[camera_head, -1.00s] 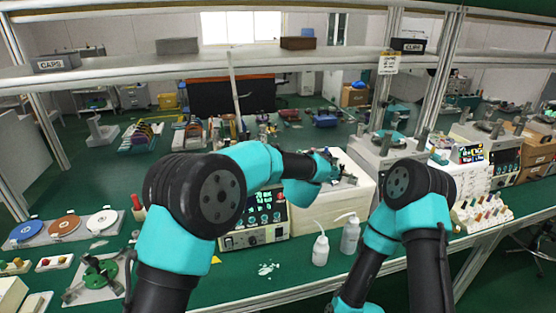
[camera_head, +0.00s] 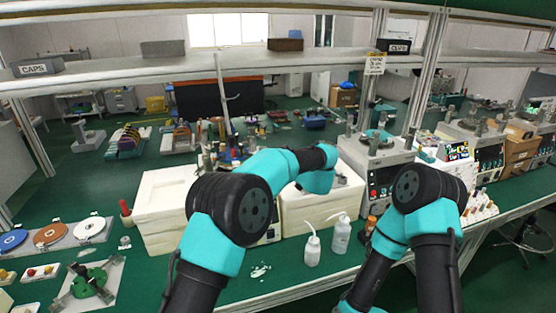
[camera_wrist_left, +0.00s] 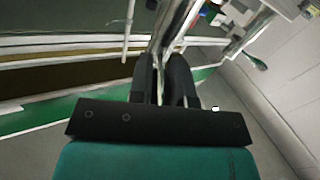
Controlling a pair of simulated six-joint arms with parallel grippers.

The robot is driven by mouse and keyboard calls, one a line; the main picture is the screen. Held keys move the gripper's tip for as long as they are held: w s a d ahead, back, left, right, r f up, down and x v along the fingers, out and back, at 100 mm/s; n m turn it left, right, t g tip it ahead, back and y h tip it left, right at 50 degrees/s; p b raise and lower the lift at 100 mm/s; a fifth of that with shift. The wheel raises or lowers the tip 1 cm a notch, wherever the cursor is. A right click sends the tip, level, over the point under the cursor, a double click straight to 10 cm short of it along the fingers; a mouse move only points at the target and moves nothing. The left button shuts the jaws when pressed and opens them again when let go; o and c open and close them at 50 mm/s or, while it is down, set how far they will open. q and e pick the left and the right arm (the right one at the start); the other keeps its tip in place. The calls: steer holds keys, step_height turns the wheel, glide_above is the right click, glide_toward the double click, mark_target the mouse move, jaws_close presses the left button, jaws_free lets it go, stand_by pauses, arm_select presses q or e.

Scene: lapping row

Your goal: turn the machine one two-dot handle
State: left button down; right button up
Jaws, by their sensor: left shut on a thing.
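My left gripper (camera_wrist_left: 165,85) shows in the left wrist view, with its two dark fingers shut on a shiny metal bar (camera_wrist_left: 167,38). No dots can be made out on it, so I cannot tell which handle it is. In the head view my left arm reaches over a white-topped machine (camera_head: 296,215), and its gripper is hidden behind the wrist. The front panel of this machine is mostly covered by my arm. My right gripper is out of the frame; only its arm shows at the lower right.
A white block-like machine (camera_head: 160,205) stands left, a grey machine (camera_head: 378,175) right. Coloured discs (camera_head: 50,233) lie far left. A shelf (camera_head: 120,72) crosses above.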

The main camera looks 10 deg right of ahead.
arm_select(q)
steer(key=c, duration=1.1)
jaws_free()
steer(key=v, duration=1.7)
steer(key=shift+s+d, duration=0.1)
steer(key=shift+s, duration=0.05)
